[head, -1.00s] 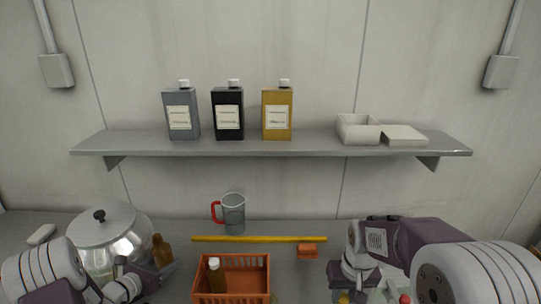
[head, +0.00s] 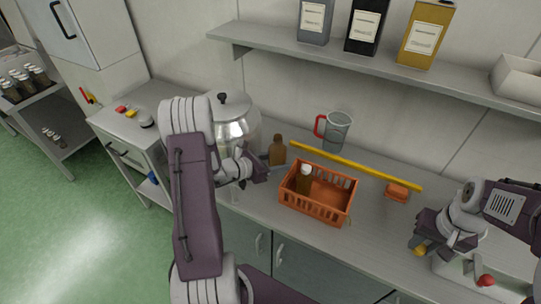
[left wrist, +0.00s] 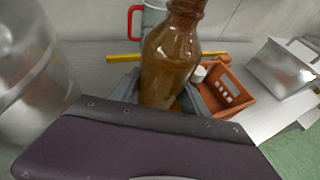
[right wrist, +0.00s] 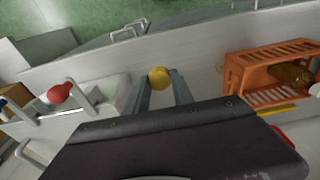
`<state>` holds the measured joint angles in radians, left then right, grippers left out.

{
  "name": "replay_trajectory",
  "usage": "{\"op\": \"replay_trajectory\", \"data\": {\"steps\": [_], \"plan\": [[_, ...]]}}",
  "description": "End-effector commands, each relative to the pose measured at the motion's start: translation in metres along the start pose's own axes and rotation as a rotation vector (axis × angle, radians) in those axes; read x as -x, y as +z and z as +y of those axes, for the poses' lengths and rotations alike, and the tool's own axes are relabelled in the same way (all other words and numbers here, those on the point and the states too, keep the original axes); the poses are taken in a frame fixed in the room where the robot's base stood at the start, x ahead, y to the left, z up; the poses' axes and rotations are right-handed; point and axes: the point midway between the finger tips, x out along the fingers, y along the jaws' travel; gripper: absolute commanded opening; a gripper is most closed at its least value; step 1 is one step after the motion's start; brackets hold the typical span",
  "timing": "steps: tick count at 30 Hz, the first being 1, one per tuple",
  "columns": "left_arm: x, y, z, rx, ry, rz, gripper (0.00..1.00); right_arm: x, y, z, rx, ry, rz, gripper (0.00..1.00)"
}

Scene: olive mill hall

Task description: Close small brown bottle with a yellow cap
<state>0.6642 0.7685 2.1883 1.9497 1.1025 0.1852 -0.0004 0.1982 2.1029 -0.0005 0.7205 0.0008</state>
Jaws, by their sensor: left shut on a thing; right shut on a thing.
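The small brown bottle (head: 278,152) is upright, beside the metal pot. My left gripper (head: 270,172) is shut around its body; the left wrist view shows the bottle (left wrist: 172,62) between the fingers, with its mouth cut off by the top edge. In the head view no cap shows on its neck. My right gripper (right wrist: 162,86) is shut on the yellow cap (right wrist: 159,78), held at its fingertips. The cap also shows in the head view (head: 420,251), to the right of the orange crate and well apart from the bottle.
The orange crate (head: 314,212) between the grippers holds another brown bottle with a white cap (head: 304,178). A metal pot (head: 238,128), a red-handled jug (head: 336,134), a yellow bar (head: 355,167) and an orange block (head: 397,192) are nearby. A shelf (head: 380,68) hangs above.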

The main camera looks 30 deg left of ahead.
Motion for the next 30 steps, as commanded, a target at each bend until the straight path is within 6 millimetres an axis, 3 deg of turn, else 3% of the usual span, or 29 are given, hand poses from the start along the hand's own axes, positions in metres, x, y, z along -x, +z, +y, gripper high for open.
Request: {"op": "replay_trajectory", "data": {"steps": [30], "plan": [[0.007, 0.032, -0.157, -0.13, -0.313, -0.003, 0.0, 0.0, 0.0, 0.0, 0.0, 0.0, 0.0, 0.0]]}}
